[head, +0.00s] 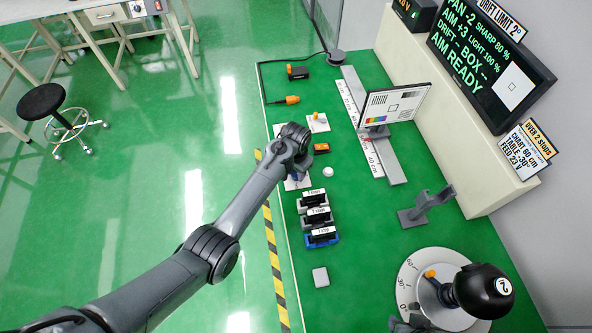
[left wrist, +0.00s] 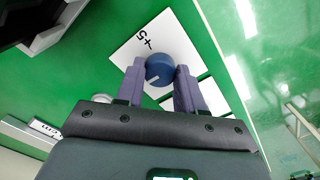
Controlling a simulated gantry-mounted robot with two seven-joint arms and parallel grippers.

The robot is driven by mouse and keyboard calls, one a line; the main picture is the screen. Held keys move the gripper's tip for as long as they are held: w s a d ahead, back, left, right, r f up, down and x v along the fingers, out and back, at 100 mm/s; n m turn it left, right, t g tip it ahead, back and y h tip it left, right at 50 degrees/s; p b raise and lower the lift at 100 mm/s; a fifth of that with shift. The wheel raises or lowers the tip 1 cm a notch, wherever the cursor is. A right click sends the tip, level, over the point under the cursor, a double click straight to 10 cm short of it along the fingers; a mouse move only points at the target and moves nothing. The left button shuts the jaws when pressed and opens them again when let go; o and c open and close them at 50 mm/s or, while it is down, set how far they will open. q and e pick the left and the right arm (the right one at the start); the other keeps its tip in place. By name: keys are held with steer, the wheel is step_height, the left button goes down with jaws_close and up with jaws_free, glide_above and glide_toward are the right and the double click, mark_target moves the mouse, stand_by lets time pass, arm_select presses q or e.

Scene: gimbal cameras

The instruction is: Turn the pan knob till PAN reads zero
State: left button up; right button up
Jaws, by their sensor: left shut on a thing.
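The blue pan knob (left wrist: 160,69), with a white pointer line, sits on a white plate (left wrist: 133,54) marked with +5 in the left wrist view. My left gripper (left wrist: 161,80) has its two purple fingers on either side of the knob, shut on it. In the head view my left gripper (head: 297,172) is over the plate at the table's left side, and my arm mostly hides the knob. The wall screen (head: 488,68) reads PAN -2, AIM +3, SHARP 80 %, LIGHT 100 % and AIM READY.
A second white plate with an orange knob (head: 316,117) lies just beyond. Several labelled black items in trays (head: 318,218) stand nearer. A test chart (head: 393,104) stands on a rail at right. A black ball-shaped camera (head: 484,292) sits on a dial at lower right.

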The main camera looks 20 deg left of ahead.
mark_target(296, 174)
arm_select(q)
steer(key=shift+r+m+p, duration=0.2)
steer(key=shift+m+p, duration=0.7)
steer(key=shift+p, duration=0.05)
steer(key=shift+m+p, duration=0.5)
steer(key=shift+m, duration=0.3)
steer(key=shift+f+m+p, duration=0.2)
steer(key=shift+m+p, duration=0.5)
steer(key=shift+m, duration=1.1)
steer(key=o, duration=1)
steer(key=shift+o, duration=0.2)
steer(key=shift+r, duration=0.1)
step_height(296, 174, up, 11)
steer(key=p, duration=0.3)
steer(key=shift+f, duration=0.2)
